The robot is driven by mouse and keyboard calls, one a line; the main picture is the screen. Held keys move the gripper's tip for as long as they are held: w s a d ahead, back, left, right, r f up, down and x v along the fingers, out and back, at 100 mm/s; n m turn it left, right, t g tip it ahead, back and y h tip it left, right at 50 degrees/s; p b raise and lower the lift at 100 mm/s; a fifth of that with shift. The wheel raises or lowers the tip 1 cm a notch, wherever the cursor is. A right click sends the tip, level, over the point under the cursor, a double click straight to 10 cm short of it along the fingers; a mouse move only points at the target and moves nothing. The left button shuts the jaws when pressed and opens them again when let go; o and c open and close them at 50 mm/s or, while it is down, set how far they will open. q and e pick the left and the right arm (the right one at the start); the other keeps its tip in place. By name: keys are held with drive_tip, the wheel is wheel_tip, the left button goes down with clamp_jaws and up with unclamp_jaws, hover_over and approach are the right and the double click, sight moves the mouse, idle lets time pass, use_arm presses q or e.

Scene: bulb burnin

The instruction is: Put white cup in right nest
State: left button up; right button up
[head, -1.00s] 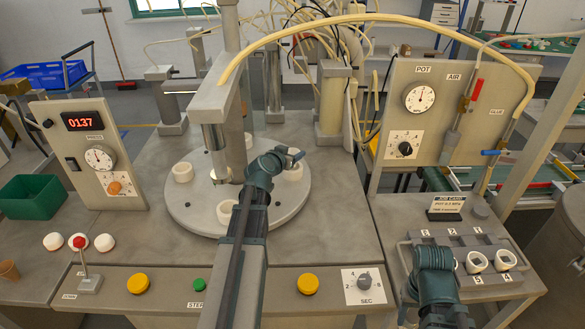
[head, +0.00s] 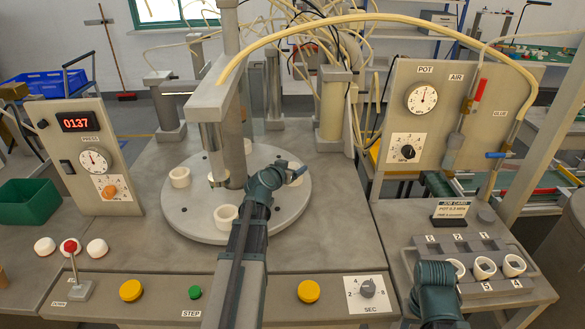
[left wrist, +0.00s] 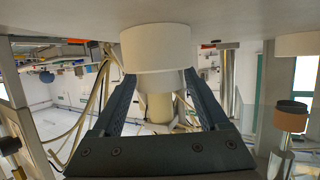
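A white cup (head: 292,166) stands on the round grey turntable (head: 200,226), partly hidden behind my left gripper (head: 294,173). In the left wrist view a white cup (left wrist: 155,48) sits at the far end of the fingers, which look spread apart; whether they touch it I cannot tell. Other white cups stand on the turntable at its left (head: 180,177) and front (head: 226,216). Several white cups (head: 484,268) sit in the numbered nest rack (head: 470,243) at the right. My right arm's end (head: 437,285) is in front of the rack; its fingers cannot be made out.
The press column (head: 232,110) rises over the turntable. A gauge panel (head: 437,115) with a hose stands at the right, behind the rack. A lever (head: 72,262), white domed pieces (head: 45,246) and a green bin (head: 28,200) are at the left. The deck between turntable and rack is clear.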

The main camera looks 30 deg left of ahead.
use_arm(q)
drive_tip(key=shift+o, duration=0.5)
drive_tip(key=shift+r+p, duration=0.3)
drive_tip(key=p+v, duration=0.3)
drive_tip(key=v, duration=0.9)
drive_tip(key=shift+p, duration=0.4)
drive_tip(key=shift+f, duration=0.1)
